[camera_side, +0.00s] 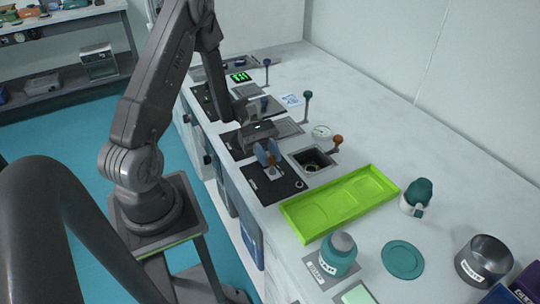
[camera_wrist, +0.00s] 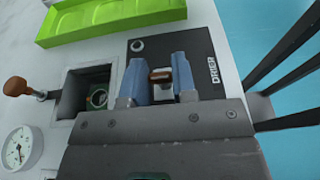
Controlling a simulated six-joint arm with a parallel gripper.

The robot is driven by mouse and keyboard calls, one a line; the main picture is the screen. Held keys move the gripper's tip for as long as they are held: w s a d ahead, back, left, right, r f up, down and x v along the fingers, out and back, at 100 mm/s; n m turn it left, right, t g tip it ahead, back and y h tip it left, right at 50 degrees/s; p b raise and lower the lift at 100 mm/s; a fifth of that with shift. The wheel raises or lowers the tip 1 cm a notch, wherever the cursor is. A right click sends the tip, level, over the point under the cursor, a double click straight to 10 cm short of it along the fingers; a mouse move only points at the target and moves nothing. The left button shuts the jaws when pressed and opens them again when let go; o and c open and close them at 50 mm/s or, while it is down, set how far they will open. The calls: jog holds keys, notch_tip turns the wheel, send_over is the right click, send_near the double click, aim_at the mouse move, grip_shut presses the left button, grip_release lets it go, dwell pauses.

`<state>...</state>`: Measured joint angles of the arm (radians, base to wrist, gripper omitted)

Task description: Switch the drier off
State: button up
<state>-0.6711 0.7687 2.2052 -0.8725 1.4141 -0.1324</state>
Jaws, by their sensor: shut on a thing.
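The drier (camera_wrist: 205,46) is a black panel on the bench, with "DRIER" lettered on it and a small round fitting near one corner. It also shows in the side view (camera_side: 284,188), left of the green tray. My gripper (camera_wrist: 160,72) is over this panel, its blue fingers closed around a small switch with a brown top (camera_wrist: 160,76). In the side view my gripper (camera_side: 267,155) reaches down to the panel, and the fingers hide the switch. The switch's exact position is hard to tell.
A square well (camera_side: 312,160) with a brown-knobbed lever (camera_side: 337,141) and a round gauge (camera_side: 321,131) sit close beside the drier. A bright green tray (camera_side: 340,204) lies nearby. A teal-lidded jar (camera_side: 417,195) and teal disc (camera_side: 402,259) stand farther right.

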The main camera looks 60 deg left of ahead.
dwell(0.4)
jog(key=o, duration=0.9)
jog(key=v, duration=0.3)
jog(key=shift+a, duration=0.15)
notch_tip(320, 180, up, 7)
